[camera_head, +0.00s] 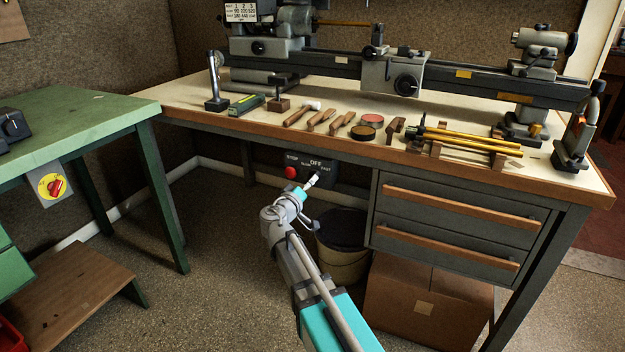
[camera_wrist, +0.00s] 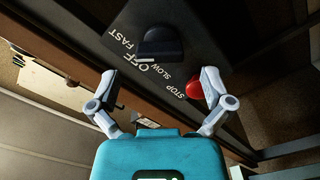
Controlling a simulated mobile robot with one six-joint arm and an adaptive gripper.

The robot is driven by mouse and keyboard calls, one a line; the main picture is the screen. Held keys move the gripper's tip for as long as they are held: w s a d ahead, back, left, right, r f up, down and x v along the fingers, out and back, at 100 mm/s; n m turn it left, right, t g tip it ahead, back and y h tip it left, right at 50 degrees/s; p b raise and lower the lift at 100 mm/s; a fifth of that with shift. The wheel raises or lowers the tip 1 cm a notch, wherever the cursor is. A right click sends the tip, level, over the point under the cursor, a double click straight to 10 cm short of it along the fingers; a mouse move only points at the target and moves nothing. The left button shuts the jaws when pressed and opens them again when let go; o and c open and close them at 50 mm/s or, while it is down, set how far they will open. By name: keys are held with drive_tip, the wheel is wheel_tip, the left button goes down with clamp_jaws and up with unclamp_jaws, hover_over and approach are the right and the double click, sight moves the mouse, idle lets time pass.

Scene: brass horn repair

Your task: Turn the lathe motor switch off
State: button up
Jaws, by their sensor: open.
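The dark motor switch box (camera_head: 326,166) is mounted under the front edge of the lathe bench. It carries a red STOP button (camera_head: 291,172) and the labels OFF, SLOW and FAST. In the wrist view the black switch knob (camera_wrist: 160,45) is beside the word OFF, with FAST to the left and SLOW to the right. The red STOP button (camera_wrist: 194,90) shows near the right finger. My gripper (camera_wrist: 159,80) is open and empty, just short of the box. In the head view my gripper (camera_head: 312,181) partly covers the switch area.
The lathe (camera_head: 395,75) stands on the bench, with hand tools along its front edge. Drawers (camera_head: 455,225) are right of the box; a bin (camera_head: 342,245) and a cardboard box (camera_head: 425,300) are below. A green table (camera_head: 85,130) with a red-and-yellow switch (camera_head: 52,186) is left.

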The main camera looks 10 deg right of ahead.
drive_tip(key=shift+x, duration=2)
drive_tip(key=c, duration=1.1)
